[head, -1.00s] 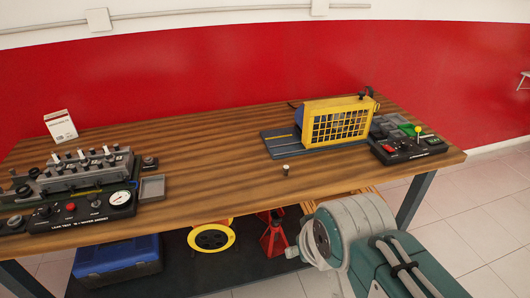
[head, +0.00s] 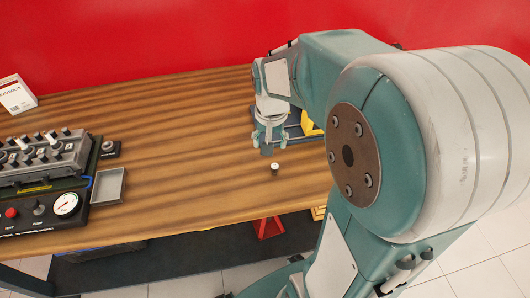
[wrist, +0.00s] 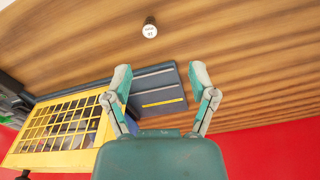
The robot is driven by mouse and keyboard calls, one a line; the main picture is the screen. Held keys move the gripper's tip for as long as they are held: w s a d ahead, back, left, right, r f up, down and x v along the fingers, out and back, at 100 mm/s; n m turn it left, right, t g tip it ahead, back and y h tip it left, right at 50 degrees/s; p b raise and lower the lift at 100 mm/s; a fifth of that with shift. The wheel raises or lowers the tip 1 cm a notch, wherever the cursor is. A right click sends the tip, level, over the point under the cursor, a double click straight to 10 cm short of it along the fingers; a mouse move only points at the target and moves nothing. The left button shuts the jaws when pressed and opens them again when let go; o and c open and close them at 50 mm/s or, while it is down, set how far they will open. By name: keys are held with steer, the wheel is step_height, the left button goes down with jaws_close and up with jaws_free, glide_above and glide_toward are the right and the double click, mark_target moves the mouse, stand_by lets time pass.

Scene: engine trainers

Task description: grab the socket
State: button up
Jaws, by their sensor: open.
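The socket (head: 275,168) is a small upright piece with a pale top and a dark base, standing alone on the wooden table (head: 190,170). In the wrist view the socket (wrist: 150,28) shows near the top, beyond my fingertips, with small unreadable marks on its pale face. My gripper (head: 268,146) hangs above the table, a little behind the socket and apart from it. In the wrist view my gripper (wrist: 159,76) has its two fingers spread wide with nothing between them.
A yellow cage (wrist: 62,130) on a dark base plate (wrist: 155,92) lies below and behind my gripper. A grey tray (head: 108,186) and a leak test panel (head: 50,190) stand at the left. A white box (head: 16,95) is at the back left. Table around the socket is clear.

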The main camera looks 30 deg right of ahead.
mark_target(275, 166)
steer(key=shift+m+g, duration=0.3)
steer(key=shift+m, duration=0.1)
steer(key=f, duration=0.2)
steer(key=d+f, duration=0.1)
steer(key=f, duration=0.2)
steer(key=w+f, duration=0.1)
steer(key=f, duration=0.1)
steer(key=shift+d+f, duration=0.15)
steer(key=shift+d, duration=0.05)
steer(key=f, duration=0.2)
steer(key=d+f, duration=0.1)
steer(key=f, duration=0.2)
steer(key=shift+f, duration=0.3)
jaws_close()
